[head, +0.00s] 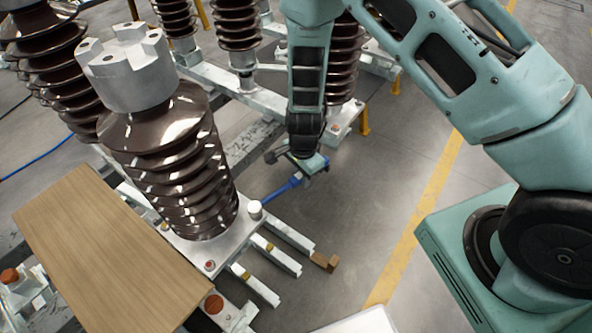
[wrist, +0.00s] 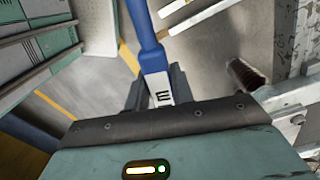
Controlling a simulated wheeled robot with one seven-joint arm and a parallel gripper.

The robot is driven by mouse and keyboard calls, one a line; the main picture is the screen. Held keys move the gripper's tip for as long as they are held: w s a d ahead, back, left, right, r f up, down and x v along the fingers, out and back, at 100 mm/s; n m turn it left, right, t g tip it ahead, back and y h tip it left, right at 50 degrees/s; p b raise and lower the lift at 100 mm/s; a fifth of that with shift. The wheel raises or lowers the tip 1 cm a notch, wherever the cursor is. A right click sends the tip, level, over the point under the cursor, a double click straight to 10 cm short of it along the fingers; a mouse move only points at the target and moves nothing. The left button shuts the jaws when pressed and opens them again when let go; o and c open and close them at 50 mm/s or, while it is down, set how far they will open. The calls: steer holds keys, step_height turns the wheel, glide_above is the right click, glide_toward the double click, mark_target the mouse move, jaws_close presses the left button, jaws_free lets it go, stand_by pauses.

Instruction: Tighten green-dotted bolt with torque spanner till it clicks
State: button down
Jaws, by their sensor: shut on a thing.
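My gripper (head: 308,163) hangs in open air beyond the near insulator's base plate. It is shut on the torque spanner, whose blue handle (head: 286,188) points down and left in the head view. In the wrist view the blue spanner (wrist: 148,45) runs up from between the dark fingers of my gripper (wrist: 158,92), with a pale marked section at the grip. The spanner's working end is not clear. Bolts with red tops (head: 210,265) show on the base plate. I cannot make out a green dot on any bolt.
The ribbed brown insulator (head: 165,150) with a metal cap stands on a base plate (head: 240,232). A wooden board (head: 110,255) lies in front of it. More insulators (head: 238,25) stand behind on metal rails. The floor (head: 375,190) right of the rails is clear, with a yellow line.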

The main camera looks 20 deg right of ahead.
steer(key=shift+r+p, duration=2.9)
steer(key=shift+r, duration=0.65)
